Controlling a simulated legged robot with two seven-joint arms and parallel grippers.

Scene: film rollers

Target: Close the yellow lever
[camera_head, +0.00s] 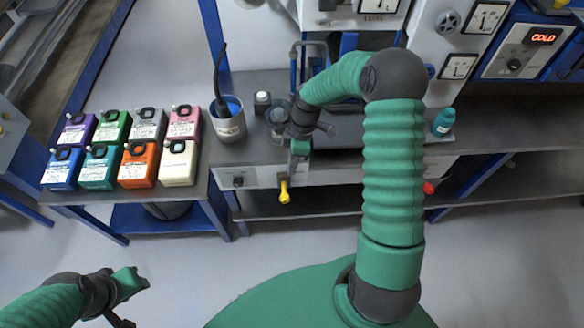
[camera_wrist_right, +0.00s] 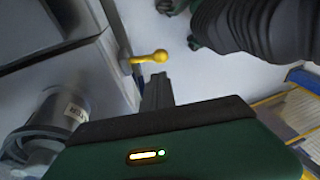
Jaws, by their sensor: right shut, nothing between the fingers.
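The yellow lever (camera_head: 284,192) sticks out below the front edge of the grey bench, its rounded knob hanging downward. In the right wrist view, the yellow lever (camera_wrist_right: 150,57) points sideways from the bench's front face, just beyond my fingertips. My right gripper (camera_head: 300,148) is above the bench edge, a little above the lever in the head view. In the wrist view my right gripper (camera_wrist_right: 157,92) is shut and empty, with a small gap to the lever. My left gripper (camera_head: 140,283) is low on the left, away from the bench; its jaws are unclear.
A grey cup (camera_head: 231,128) with a dark stick in it stands left of my right gripper. Several coloured canisters (camera_head: 138,165) fill the left bench. The floor before the lever is clear.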

